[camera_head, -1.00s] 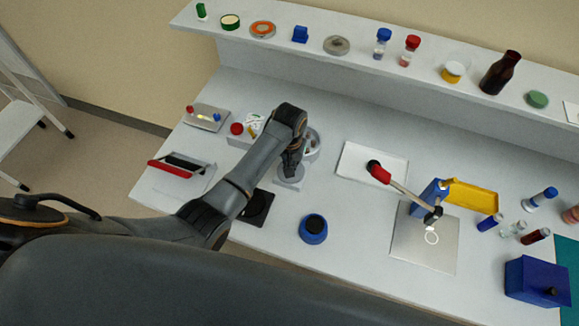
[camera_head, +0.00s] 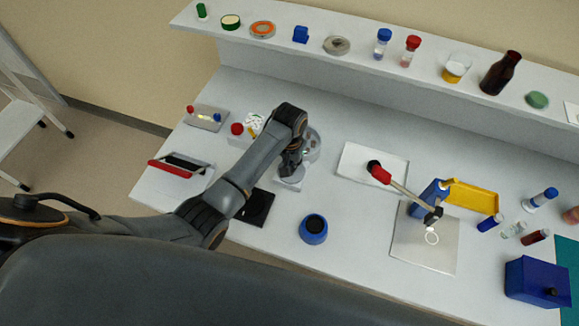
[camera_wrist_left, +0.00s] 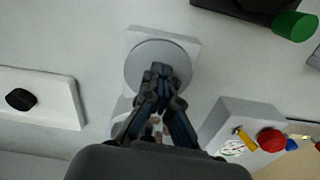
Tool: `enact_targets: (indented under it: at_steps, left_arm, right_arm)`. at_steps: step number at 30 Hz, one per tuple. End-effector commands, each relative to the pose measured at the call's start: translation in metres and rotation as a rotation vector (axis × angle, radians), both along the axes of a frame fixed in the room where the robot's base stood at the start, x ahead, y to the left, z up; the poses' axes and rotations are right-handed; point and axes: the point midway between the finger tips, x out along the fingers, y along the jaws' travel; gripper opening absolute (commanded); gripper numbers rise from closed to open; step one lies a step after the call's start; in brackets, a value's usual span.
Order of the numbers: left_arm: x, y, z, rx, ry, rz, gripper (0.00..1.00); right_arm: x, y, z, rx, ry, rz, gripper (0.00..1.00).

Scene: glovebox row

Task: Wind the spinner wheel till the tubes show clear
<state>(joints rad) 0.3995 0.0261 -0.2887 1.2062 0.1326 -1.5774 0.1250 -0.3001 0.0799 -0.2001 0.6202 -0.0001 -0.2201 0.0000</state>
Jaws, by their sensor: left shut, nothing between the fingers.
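The spinner wheel appears to be the grey disc on a pale block, seen in the left wrist view (camera_wrist_left: 184,52) and partly in the head view (camera_head: 287,181). My left gripper (camera_wrist_left: 158,70) is shut and empty, its fingertips over the disc in the wrist view. I cannot tell whether they touch it. In the head view the left gripper (camera_head: 292,168) hides part of the disc. A round grey housing (camera_head: 314,146) stands just behind the disc. Its contents are mostly hidden by my arm, so the tubes' state cannot be read. My right gripper is not in view.
Left of the wheel are a box with a red button (camera_head: 237,129), a switch panel (camera_head: 206,118) and a red-handled device (camera_head: 170,167). A black plate (camera_head: 257,207) and blue jar (camera_head: 313,229) are in front.

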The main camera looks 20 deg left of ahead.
Motion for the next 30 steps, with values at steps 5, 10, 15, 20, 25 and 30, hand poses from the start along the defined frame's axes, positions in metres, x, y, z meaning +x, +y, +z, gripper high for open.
enact_targets:
  at_steps: [5,10,15,20,25,30]
  left_arm:
    - [-0.0076,-0.0026,-0.0090,-0.004,0.019,-0.019,0.00]
    - [-0.0076,-0.0026,-0.0090,-0.004,0.019,-0.031,0.00]
    - [-0.0076,-0.0026,-0.0090,-0.005,0.019,-0.041,0.00]
    - [-0.0076,-0.0026,-0.0090,-0.005,0.019,-0.050,0.00]
    - [-0.0076,-0.0025,-0.0090,-0.005,0.019,-0.056,0.00]
    - [-0.0076,-0.0026,-0.0090,-0.005,0.019,-0.058,0.00]
  right_arm:
    - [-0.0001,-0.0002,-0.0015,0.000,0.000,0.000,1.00]
    - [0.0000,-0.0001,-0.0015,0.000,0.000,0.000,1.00]
    - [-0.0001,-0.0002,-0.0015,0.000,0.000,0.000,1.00]
    - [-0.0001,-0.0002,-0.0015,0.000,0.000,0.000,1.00]
    - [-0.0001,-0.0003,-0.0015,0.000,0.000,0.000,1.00]
    - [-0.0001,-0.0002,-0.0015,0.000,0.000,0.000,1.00]
